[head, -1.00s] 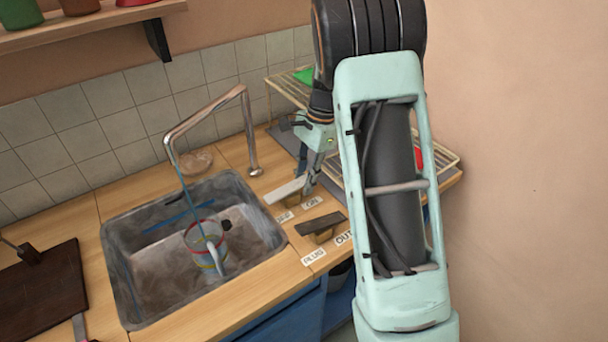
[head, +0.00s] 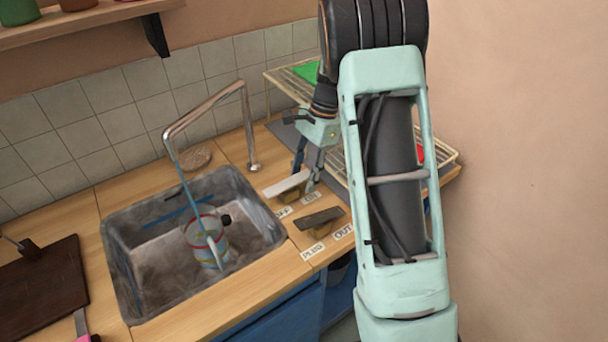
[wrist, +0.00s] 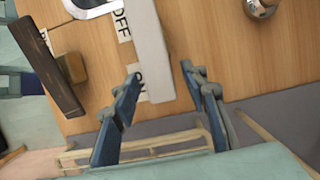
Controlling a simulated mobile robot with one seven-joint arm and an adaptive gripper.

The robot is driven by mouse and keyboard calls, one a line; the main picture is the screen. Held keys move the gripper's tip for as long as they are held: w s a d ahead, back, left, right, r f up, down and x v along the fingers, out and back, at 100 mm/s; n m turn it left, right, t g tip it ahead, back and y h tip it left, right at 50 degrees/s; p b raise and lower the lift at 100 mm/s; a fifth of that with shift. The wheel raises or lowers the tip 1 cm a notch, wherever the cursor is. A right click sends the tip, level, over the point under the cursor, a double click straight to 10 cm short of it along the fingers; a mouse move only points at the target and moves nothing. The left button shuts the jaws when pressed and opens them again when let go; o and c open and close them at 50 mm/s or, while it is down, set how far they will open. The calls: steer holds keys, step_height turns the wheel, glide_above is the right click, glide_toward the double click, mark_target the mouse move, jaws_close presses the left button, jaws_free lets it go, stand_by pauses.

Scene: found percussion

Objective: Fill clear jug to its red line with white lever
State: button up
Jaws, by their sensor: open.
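The clear jug (head: 207,243) stands in the sink with a red line near its top. A blue stream of water (head: 187,195) runs from the tap (head: 215,100) into it. I cannot tell the water level against the line. The white lever (head: 284,184) sits on a wooden block right of the sink, by the OFF and ON labels. My gripper (head: 305,179) is open at the lever's far end. In the wrist view, the white lever (wrist: 152,45) ends between my open fingertips (wrist: 162,75), with a gap on both sides.
A dark lever (head: 320,219) with PLUG and OUT labels sits in front of the white one. A wire rack (head: 285,82) stands behind my arm. A dark board (head: 45,290) lies left of the sink (head: 120,270).

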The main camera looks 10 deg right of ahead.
steer(key=v, duration=1.2)
stand_by(4.4)
steer(key=r+t+h, duration=0.1)
steer(key=r+h, duration=0.1)
steer(key=h, duration=0.1)
glide_above(297, 178)
step_height(297, 178, down, 11)
stand_by(0.4)
